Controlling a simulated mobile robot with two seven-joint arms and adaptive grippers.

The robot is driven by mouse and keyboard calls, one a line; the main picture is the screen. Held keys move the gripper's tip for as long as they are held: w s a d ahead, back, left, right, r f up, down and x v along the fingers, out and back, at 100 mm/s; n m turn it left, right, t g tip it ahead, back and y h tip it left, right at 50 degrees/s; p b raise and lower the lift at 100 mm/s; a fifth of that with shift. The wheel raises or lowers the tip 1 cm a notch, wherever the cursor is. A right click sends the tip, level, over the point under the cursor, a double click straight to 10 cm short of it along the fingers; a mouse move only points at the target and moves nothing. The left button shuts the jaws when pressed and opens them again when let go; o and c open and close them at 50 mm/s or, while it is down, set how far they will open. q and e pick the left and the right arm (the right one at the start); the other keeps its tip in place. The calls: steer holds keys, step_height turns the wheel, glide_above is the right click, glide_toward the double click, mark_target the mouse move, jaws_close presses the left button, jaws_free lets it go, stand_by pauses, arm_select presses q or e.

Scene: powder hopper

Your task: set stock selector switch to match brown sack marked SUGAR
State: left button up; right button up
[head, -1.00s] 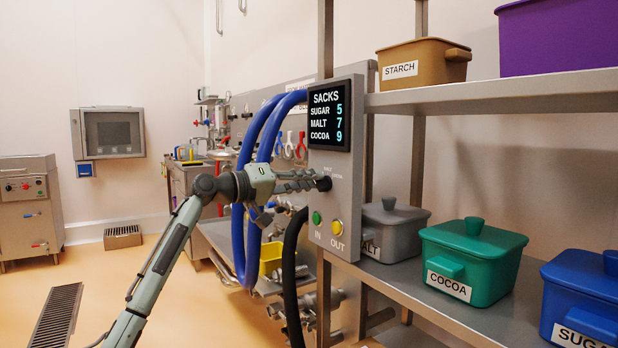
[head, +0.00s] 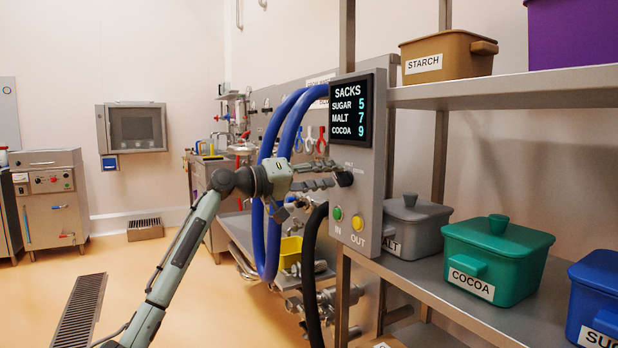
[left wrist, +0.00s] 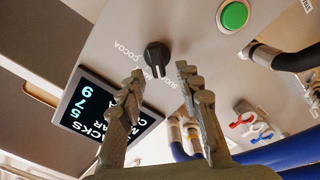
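The stock selector switch is a black knob (head: 345,178) on the grey control panel (head: 367,205), below the stock display (head: 351,110). In the left wrist view the knob (left wrist: 157,57) lies beyond the fingertips, near the gap between them. The brown sack is not clearly in view. My right gripper is not in view.
Below the knob are a green IN button (head: 338,213) and a yellow OUT button (head: 358,222). Blue hoses (head: 270,165) hang left of the panel. A green COCOA bin (head: 497,255) and a grey MALT bin (head: 420,228) stand on the shelf to the right.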

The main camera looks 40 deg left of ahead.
arm_select(q)
steer(key=v, duration=1.1)
steer(key=d+f+m+g+y, duration=0.1)
steer(key=d+f+g+y, duration=0.15)
steer(key=f, duration=1.65)
steer(key=d+f+g+y, duration=0.2)
steer(key=d+f+g, duration=0.2)
steer(key=f, duration=1.5)
steer(key=s+d+f+m+g+y, duration=0.1)
steer(key=s+d+f+g, duration=0.15)
steer(key=s+f, duration=0.4)
steer(key=s+d+f+m+g, duration=0.1)
steer(key=s+d+f, duration=0.25)
steer(key=f, duration=0.65)
steer(key=s+d+f+m+g+y, duration=0.1)
steer(key=s+d+f+m, duration=0.1)
steer(key=s+d+f, duration=0.3)
steer(key=s+d+f+m+g+y, duration=0.1)
steer(key=s+d+f+m+g, duration=0.1)
steer(key=s+d+f, duration=0.2)
steer(key=s+f, duration=0.3)
steer(key=s, duration=0.4)
steer(key=shift+d+g, duration=0.3)
steer(key=shift+d, duration=0.1)
steer(key=shift+s+f+y, duration=0.1)
steer(key=shift+f+y, duration=0.05)
steer(key=shift+y, duration=0.1)
steer(key=shift+c, duration=0.3)
